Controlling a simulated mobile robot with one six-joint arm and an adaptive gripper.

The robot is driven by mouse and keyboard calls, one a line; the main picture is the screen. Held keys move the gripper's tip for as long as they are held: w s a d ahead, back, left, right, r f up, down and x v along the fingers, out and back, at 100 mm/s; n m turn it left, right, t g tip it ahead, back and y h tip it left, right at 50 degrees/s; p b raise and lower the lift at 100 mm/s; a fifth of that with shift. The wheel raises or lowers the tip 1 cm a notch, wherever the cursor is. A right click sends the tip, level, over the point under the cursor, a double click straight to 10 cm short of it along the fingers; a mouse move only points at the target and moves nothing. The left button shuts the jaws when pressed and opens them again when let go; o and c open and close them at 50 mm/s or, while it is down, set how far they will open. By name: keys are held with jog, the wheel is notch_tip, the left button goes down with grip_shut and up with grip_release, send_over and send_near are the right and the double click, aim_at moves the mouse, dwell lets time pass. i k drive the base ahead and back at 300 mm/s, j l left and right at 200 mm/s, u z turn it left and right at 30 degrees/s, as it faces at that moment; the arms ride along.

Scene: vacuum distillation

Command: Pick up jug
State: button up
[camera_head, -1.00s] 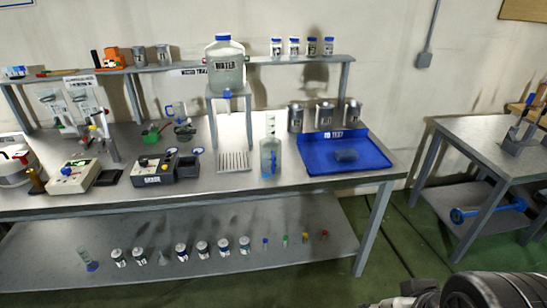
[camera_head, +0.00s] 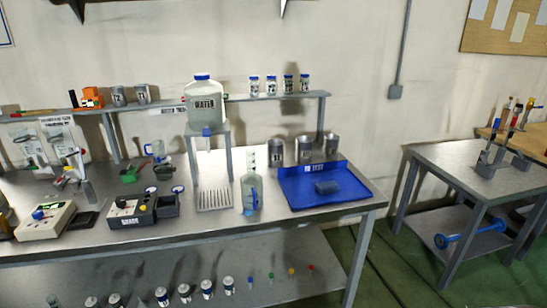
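A clear jug-like vessel (camera_head: 251,190) with a blue handle stands upright at the front of the metal workbench (camera_head: 300,222), just left of the blue tray. A smaller clear vessel (camera_head: 158,149) with a blue handle stands farther back on the left of the bench. Which of the two is the task's jug, I cannot tell. My gripper is not in view.
A capped water container (camera_head: 205,103) sits on a stand above a drip grate (camera_head: 215,199). Another table (camera_head: 440,160) is at right, with green floor between.

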aim_at(251, 183)
jog(key=i+j+u, duration=0.1)
jog(key=i+u, duration=0.4)
jog(key=i, duration=1)
